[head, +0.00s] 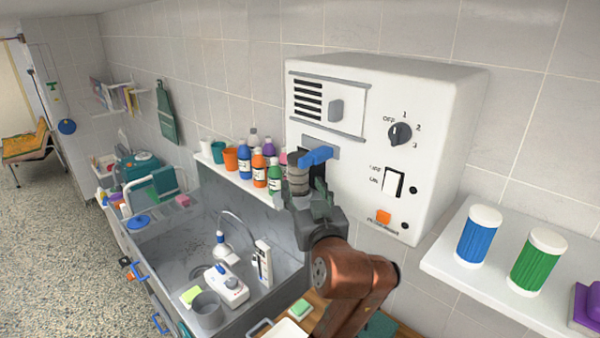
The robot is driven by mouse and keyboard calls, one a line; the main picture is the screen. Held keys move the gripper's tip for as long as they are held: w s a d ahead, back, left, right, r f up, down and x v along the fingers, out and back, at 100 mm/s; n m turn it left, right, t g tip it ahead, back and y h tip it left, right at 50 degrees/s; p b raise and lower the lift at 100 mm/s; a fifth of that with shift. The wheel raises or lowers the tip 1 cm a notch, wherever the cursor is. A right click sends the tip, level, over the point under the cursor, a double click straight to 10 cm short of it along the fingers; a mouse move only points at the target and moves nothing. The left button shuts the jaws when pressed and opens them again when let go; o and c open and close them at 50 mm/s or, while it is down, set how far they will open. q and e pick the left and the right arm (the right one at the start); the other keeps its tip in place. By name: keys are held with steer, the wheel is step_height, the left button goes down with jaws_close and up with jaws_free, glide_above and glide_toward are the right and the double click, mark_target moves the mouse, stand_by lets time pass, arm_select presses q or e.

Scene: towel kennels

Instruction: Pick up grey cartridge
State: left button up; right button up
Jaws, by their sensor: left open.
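The grey cartridge (298,176) is a short upright cylinder at the dark opening in the front of the white wall machine (425,130), just under its blue lever (316,157). My left gripper (311,203) is open at the lower part of the cartridge, with its fingers partly covering it. I cannot tell whether the fingers touch it. The cartridge's lower end is hidden by the gripper. My right gripper is not in view.
Blue (478,236) and green (538,262) cartridges stand on the right shelf (455,268). Several bottles and cups crowd the left shelf (228,170) close to the gripper. A sink (185,243) lies below left. The machine has a knob (399,133) and a switch (393,183).

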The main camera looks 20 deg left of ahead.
mark_target(300, 182)
arm_select(q)
steer(key=p+x, duration=0.1)
steer(key=x, duration=0.2)
steer(key=shift+s+a+f, duration=0.1)
steer(key=shift+f, duration=0.05)
steer(key=shift+p+x, duration=0.3)
steer(key=shift+x, duration=0.75)
steer(key=shift+f, duration=0.1)
steer(key=c, duration=0.9)
steer(key=shift+c, duration=0.6)
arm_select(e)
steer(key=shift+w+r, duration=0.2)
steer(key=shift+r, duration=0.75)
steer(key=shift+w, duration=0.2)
